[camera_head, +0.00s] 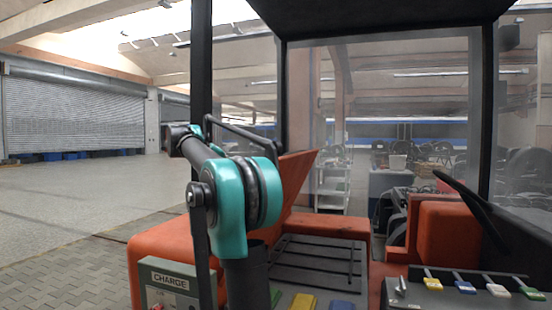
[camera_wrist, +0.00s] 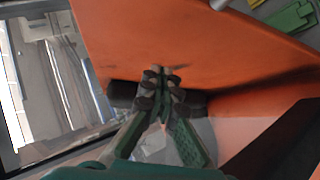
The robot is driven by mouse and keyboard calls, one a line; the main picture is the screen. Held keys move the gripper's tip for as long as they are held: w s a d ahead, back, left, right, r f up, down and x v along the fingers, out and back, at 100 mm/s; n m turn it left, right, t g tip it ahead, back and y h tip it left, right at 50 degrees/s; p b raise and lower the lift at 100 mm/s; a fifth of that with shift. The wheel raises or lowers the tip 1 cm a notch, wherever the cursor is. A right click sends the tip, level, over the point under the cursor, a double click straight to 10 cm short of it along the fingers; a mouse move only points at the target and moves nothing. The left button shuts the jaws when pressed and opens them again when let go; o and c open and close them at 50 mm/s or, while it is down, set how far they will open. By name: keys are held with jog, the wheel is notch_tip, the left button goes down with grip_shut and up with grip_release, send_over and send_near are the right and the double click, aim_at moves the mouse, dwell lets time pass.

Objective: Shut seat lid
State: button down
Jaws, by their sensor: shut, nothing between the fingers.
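The seat lid (camera_head: 297,177) appears as an orange panel, raised and tilted, partly hidden behind my teal arm joint in the head view. In the wrist view a broad orange panel (camera_wrist: 200,45), apparently the lid, fills the upper middle. My gripper (camera_wrist: 161,74) is shut and empty, its green fingers pointing at this orange surface. The fingertips are at or very near it; I cannot tell whether they touch. My gripper cannot be made out in the head view. An orange seat-like surface (camera_head: 325,228) lies below and right of the raised panel.
Black cab posts (camera_head: 202,70) and a roof frame the space. A grey CHARGE box (camera_head: 170,283) stands at front left. A control panel (camera_head: 470,295) with coloured switches and an orange seat back (camera_head: 447,233) are at right. Open floor lies left.

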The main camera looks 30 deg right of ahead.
notch_tip(320, 180, up, 10)
jog(key=w+d+m+g+h, duration=0.1)
jog(key=d+h, duration=0.1)
jog(key=shift+s+x, duration=0.4)
jog(key=shift+x, duration=1.75)
jog(key=shift+s+x, duration=0.35)
jog(key=shift+x, duration=1.75)
jog(key=shift+s+x, duration=0.4)
jog(key=shift+x, duration=1.75)
jog(key=shift+a, duration=0.1)
